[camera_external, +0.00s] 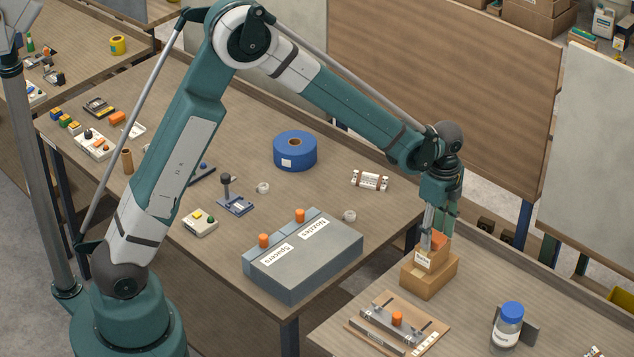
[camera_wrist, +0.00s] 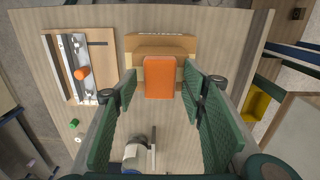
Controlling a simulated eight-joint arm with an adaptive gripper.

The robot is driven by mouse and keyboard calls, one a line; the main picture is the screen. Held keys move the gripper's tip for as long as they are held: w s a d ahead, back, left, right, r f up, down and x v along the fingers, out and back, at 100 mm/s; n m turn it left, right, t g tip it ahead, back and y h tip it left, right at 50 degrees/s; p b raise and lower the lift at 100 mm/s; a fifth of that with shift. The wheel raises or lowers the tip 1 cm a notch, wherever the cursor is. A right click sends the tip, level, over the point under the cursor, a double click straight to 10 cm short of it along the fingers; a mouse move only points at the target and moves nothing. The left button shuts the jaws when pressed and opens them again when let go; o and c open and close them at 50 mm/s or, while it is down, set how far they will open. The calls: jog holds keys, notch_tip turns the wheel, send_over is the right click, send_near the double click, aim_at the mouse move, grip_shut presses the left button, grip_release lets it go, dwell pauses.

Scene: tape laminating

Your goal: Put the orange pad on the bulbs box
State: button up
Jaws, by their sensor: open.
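The orange pad (camera_wrist: 160,78) lies flat between my open fingers in the wrist view, with a gap on each side. In the external view the pad (camera_external: 438,240) sits on top of a small cardboard box with a white label (camera_external: 428,259). That box is stacked on a larger cardboard box (camera_external: 430,281). The label is too small to read, so I cannot confirm which is the bulbs box. My gripper (camera_external: 439,228) points down just above the stack, open; it also shows in the wrist view (camera_wrist: 160,88). The fingers partly hide the pad in the external view.
A wooden fixture (camera_external: 398,322) with an orange knob stands in front of the stack. A blue-capped jar (camera_external: 509,322) is to the right. On the neighbouring table are a grey case (camera_external: 303,262) and a blue tape roll (camera_external: 295,151).

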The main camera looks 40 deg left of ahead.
aim_at(434, 235)
notch_tip(434, 235, up, 12)
dwell(0.6)
jog(key=shift+r, duration=0.1)
dwell(0.5)
jog(key=s+a+r+n+t, duration=0.2)
jog(key=s+a+r+n, duration=0.2)
jog(key=s+a+r, duration=0.45)
jog(key=s+a+r+n+t, duration=0.1)
jog(key=s+a+r+n, duration=0.45)
jog(key=a, duration=0.55)
jog(key=s+a+f+n+t, duration=0.1)
jog(key=s+a+n, duration=0.3)
jog(key=s, duration=0.5)
jog(key=s+a+f+n+t, duration=0.2)
jog(key=s+a+n+t, duration=0.1)
jog(key=s+a, duration=0.5)
jog(key=shift+s+a+n, duration=0.3)
jog(key=shift+s+n, duration=0.45)
jog(key=shift+s, duration=0.45)
